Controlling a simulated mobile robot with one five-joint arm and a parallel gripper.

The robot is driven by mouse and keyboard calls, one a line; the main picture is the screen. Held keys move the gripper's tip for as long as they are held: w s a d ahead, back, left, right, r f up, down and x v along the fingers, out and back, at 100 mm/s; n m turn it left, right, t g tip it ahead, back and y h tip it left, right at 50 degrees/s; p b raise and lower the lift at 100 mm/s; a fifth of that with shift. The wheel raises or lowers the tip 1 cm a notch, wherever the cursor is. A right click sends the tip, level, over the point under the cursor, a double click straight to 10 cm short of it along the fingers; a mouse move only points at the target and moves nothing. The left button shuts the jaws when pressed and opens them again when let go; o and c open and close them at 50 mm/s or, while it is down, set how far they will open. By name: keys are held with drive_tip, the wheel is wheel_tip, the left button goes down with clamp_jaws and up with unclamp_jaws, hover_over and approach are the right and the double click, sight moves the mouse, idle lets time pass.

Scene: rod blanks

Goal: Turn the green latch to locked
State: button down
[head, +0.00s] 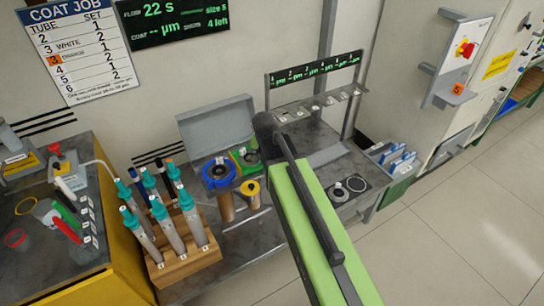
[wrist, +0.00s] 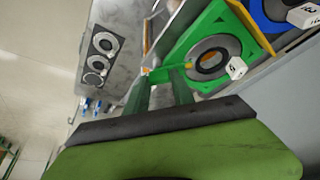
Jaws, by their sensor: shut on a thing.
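The green latch (wrist: 168,69) shows in the wrist view as a short green bar with small orange marks, at the edge of a green square holder (wrist: 222,27) with a grey ring and a white tag. My gripper (wrist: 162,78) has its two green fingers at this bar and is shut on it. The fingertips partly cover the latch, so its exact angle is hard to read. In the head view the green holder (head: 238,166) stands beside a blue ring holder (head: 218,172). My arm hides the gripper and latch there.
A wooden rack (head: 185,262) of teal-capped tubes stands at the front left. A grey open-lidded box (head: 215,125) is behind the ring holders. A dark plate with two rings (head: 348,190) lies right of my arm. The floor at right is clear.

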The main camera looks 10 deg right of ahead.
drive_tip(key=shift+a+m, duration=0.1)
drive_tip(key=shift+m, duration=0.5)
drive_tip(key=shift+s+g, duration=0.1)
drive_tip(key=shift+g, duration=0.2)
drive_tip(key=c, duration=1.1)
unclamp_jaws()
drive_tip(key=shift+r, duration=0.1)
drive_tip(key=p+v, duration=1)
drive_tip(key=v, duration=0.1)
drive_tip(key=p+v, duration=0.6)
drive_tip(key=shift+s+a, duration=0.15)
drive_tip(key=shift+a, duration=0.2)
